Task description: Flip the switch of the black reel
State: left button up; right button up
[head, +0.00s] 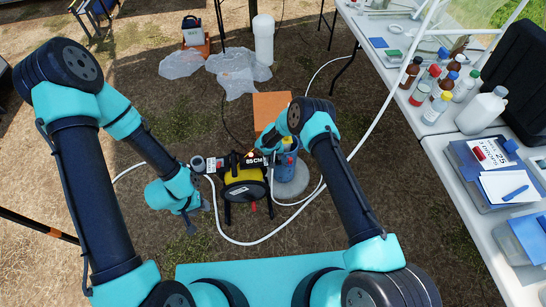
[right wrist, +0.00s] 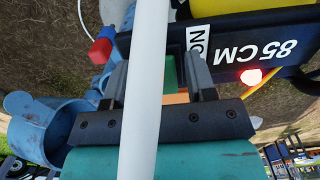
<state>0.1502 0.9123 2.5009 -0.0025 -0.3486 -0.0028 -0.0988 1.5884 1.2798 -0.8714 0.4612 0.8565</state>
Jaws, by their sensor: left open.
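The black reel (head: 244,186) stands on the ground in the head view, with a yellow drum and a black plate marked 85 CM. The plate (right wrist: 236,38) fills the upper right of the right wrist view, with a glowing red spot (right wrist: 250,76) on its edge. I cannot make out the switch clearly. My left gripper (head: 198,215) is open and empty, left of the reel. My right gripper (right wrist: 157,72) is close to the plate, its fingers apart. A white hose (right wrist: 146,95) crosses in front of it, and its fingertips are mostly hidden in the head view.
A blue cylinder (head: 287,169) stands right of the reel, and an orange board (head: 270,107) lies behind. The white hose (head: 381,105) loops around the reel and up to the right table (head: 433,122), which holds bottles. Bare ground lies in front of the reel.

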jog(key=c, duration=0.8)
jog(key=shift+o, duration=0.2)
jog(key=shift+w+d+g, duration=0.1)
jog(key=shift+w+g, duration=0.1)
jog(key=shift+g, duration=0.1)
jog(key=shift+r+g, duration=0.15)
jog(key=shift+g, duration=0.25)
jog(key=o, duration=0.9)
jog(key=r, duration=0.5)
jog(key=w+r, duration=0.1)
jog(key=r, duration=0.5)
jog(key=w+r, duration=0.1)
jog(key=r, duration=0.5)
jog(key=shift+r, duration=0.15)
